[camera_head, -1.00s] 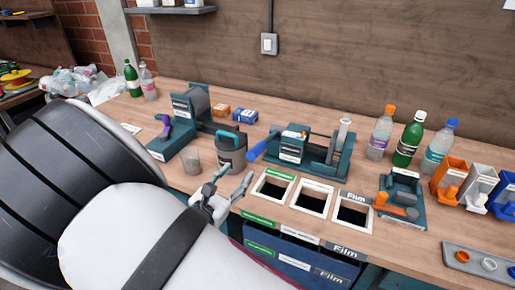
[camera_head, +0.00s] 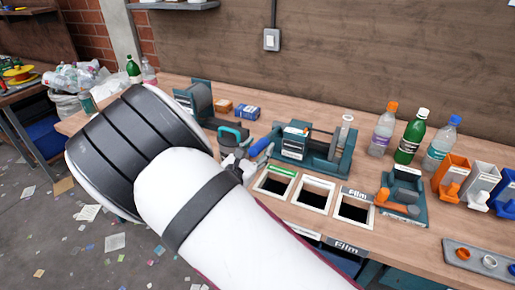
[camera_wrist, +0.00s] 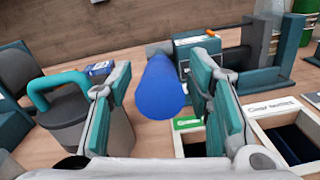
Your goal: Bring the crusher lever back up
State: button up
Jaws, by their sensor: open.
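The crusher (camera_head: 308,147) is a teal bench machine in the middle of the workbench. Its lever ends in a blue grip (camera_head: 262,147) that sticks out low to the left, toward my arm. In the wrist view the blue grip (camera_wrist: 160,90) points end-on at the camera. My gripper (camera_head: 236,168) is at the left of the crusher, by the grip's end. In the wrist view my gripper (camera_wrist: 162,80) is open, with one finger on each side of the grip and gaps showing. Part of the lever behind the grip is hidden.
A grey canister with a teal handle (camera_wrist: 62,95) stands close left of my gripper. Framed square openings (camera_head: 314,193) lie in the bench in front of the crusher. Bottles (camera_head: 409,137) stand at the back right. A teal device with an orange handle (camera_head: 402,205) is further right.

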grip_shut()
jog(key=shift+r, duration=0.1)
